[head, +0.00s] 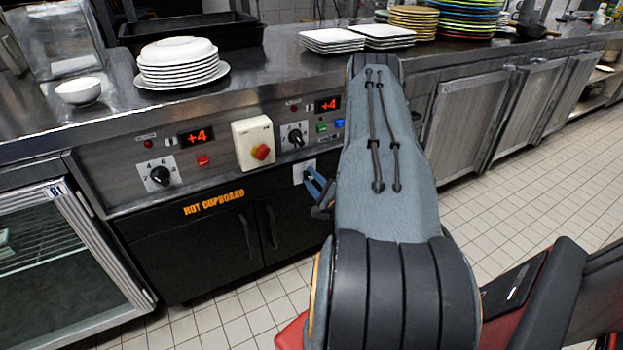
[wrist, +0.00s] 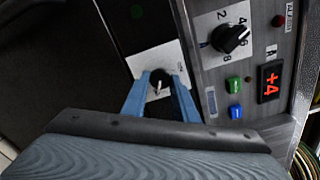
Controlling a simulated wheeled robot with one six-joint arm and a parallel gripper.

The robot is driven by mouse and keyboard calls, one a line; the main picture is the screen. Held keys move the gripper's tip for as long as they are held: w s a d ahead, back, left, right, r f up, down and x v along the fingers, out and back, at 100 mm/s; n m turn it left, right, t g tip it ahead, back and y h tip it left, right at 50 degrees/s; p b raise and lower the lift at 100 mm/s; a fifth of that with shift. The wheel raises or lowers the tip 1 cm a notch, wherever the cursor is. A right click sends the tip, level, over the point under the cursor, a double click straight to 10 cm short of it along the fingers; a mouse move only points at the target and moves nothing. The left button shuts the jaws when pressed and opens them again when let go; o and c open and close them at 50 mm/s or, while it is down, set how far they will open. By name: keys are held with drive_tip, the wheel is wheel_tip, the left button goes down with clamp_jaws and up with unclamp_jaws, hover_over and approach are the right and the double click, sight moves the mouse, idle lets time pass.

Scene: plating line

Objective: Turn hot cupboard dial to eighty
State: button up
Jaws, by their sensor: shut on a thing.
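The hot cupboard (head: 200,245) is a black front with two doors under the steel counter, lettered "HOT CUPBOARD". A small black dial with a pale pointer (wrist: 159,78) sits on a white plate, which also shows in the head view (head: 303,171). My gripper (wrist: 158,90) has its blue fingers on either side of this dial, shut on it. In the head view my gripper (head: 318,185) is at the cupboard's upper right, and the dial is hidden there. The scale marks around the dial are too small to read, so its setting cannot be told.
Above are two numbered black dials, left (head: 159,176) and right (head: 295,136), beside red "+4" displays. Green (wrist: 233,83) and blue buttons (wrist: 236,113) are close to my gripper. Plates (head: 180,62) stand on the counter.

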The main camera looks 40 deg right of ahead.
drive_tip(key=shift+a+m, duration=0.1)
drive_tip(key=shift+m, duration=0.2)
idle(0.4)
drive_tip(key=o, duration=1)
drive_tip(key=v, duration=0.7)
drive_tip(key=shift+s, duration=0.4)
drive_tip(key=shift+w, duration=0.1)
